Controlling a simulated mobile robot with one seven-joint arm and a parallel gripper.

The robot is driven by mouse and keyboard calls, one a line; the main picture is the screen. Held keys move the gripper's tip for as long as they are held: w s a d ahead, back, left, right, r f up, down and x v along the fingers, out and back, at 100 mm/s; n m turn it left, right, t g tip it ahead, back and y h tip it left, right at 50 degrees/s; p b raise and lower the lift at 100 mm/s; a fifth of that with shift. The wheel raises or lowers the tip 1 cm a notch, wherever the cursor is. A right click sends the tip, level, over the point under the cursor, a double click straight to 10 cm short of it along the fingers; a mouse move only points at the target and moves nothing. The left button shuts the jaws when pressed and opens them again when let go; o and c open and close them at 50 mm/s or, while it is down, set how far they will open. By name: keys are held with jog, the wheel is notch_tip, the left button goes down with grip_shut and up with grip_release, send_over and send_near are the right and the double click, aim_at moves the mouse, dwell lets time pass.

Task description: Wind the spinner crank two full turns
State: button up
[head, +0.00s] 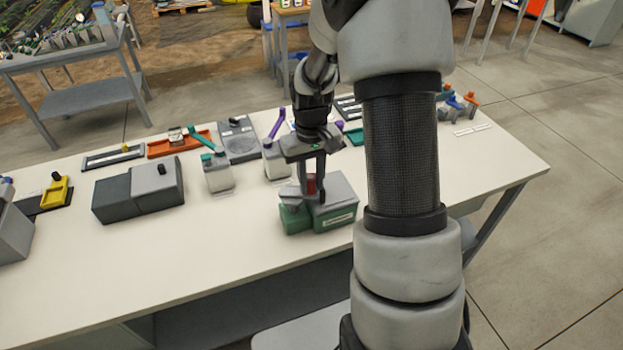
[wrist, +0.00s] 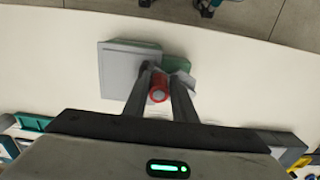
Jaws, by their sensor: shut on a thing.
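My gripper (head: 312,192) points down over a green box with a grey top (head: 335,190) near the front edge of the table. Its two fingers are shut on a red upright knob (head: 311,184), which I take as the spinner crank's handle. In the wrist view the red knob (wrist: 158,90) sits between the fingertips. The grey top (wrist: 118,75) shows to the left of the fingers, and a piece of green body (wrist: 176,63) shows behind the knob. The fingers hide most of the crank's arm, so its angle cannot be told.
A dark grey box (head: 155,182) stands to the left on the white table (head: 230,265). An orange tray (head: 165,147) lies farther back. The table front is clear.

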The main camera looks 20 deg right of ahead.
jog(key=shift+a+f, duration=0.1)
jog(key=shift+a, duration=0.25)
jog(key=shift+o, duration=1.2)
jog(key=shift+s+a, duration=0.25)
jog(key=shift+a, duration=0.3)
jog(key=shift+s+a, duration=0.25)
jog(key=shift+a, duration=0.45)
jog(key=shift+c, duration=1.3)
jog(key=shift+a, duration=0.1)
jog(key=shift+s+a, duration=0.1)
jog(key=shift+a, duration=0.3)
jog(key=shift+a, duration=0.1)
jog(key=shift+a, duration=1.2)
